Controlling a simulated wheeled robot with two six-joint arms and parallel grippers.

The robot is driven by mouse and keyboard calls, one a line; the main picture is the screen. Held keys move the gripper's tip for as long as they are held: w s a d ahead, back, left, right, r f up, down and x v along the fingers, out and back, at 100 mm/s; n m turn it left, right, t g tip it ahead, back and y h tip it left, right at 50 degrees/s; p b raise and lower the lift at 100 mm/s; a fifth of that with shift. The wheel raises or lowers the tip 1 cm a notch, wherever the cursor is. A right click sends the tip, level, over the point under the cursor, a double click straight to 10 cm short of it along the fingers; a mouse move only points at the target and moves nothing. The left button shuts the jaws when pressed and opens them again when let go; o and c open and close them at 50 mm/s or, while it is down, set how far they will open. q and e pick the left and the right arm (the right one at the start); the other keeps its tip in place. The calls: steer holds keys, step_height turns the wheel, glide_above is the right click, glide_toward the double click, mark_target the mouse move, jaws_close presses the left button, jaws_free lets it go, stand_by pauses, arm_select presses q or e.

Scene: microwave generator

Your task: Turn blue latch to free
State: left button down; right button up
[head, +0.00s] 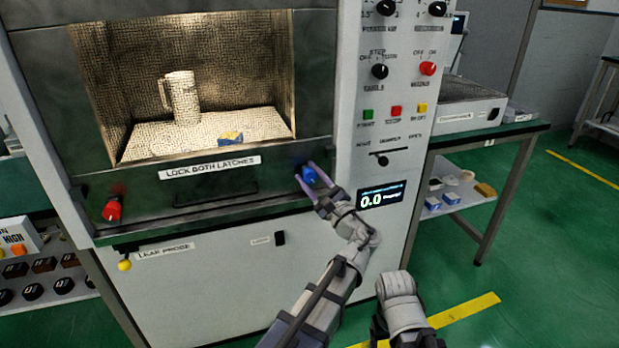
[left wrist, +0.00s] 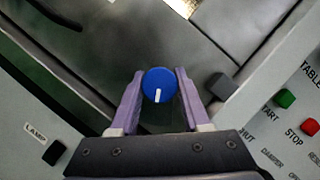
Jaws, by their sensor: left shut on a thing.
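The blue latch (head: 309,175) is a round knob at the right end of the chamber's lower front frame. In the left wrist view the blue latch (left wrist: 159,86) faces the camera, its white mark pointing down toward the gripper's base. My left gripper (head: 312,181) is shut on the blue latch, with one purple finger on each side. The same left gripper (left wrist: 158,90) fills the lower middle of the left wrist view. A grey part of my right arm shows at the bottom of the head view, but its gripper is not visible.
A red latch (head: 113,209) sits at the frame's left end, with a "LOCK BOTH LATCHES" label (head: 210,167) between. A lit chamber holds a mug (head: 180,98). The control panel (head: 395,120) stands right of the blue latch. Green floor (head: 540,250) is open at right.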

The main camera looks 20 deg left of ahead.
stand_by(0.3)
arm_select(q)
steer(key=shift+c, duration=1.8)
jaws_free()
